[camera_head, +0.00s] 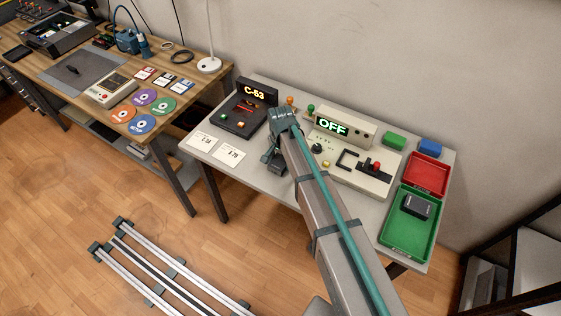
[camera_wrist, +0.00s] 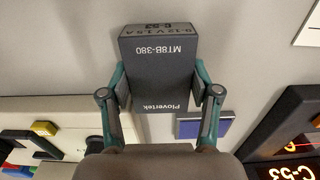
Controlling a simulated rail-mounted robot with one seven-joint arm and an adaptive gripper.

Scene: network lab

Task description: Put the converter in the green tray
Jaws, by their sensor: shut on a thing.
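My gripper (camera_head: 276,158) is over the light table, left of the OFF device, and mostly hidden by my arm in the head view. In the wrist view, my gripper (camera_wrist: 163,88) is shut on a dark grey box, the converter (camera_wrist: 158,70). Its face reads "Plovertek MT8B-380", upside down, and its end carries "C-53". A finger presses each side. I cannot tell its height above the table. The green tray (camera_head: 403,249) is at the table's right front corner, well to the right of my gripper. Another dark grey box (camera_head: 416,206) lies in it, toward the back.
A red tray (camera_head: 428,175) adjoins the green tray's back. A device showing OFF (camera_head: 333,127) stands between my gripper and the trays. A C-53 display unit (camera_head: 248,108) is at left, behind two cards (camera_head: 229,154). Green (camera_head: 395,141) and blue (camera_head: 430,147) blocks sit at the back.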

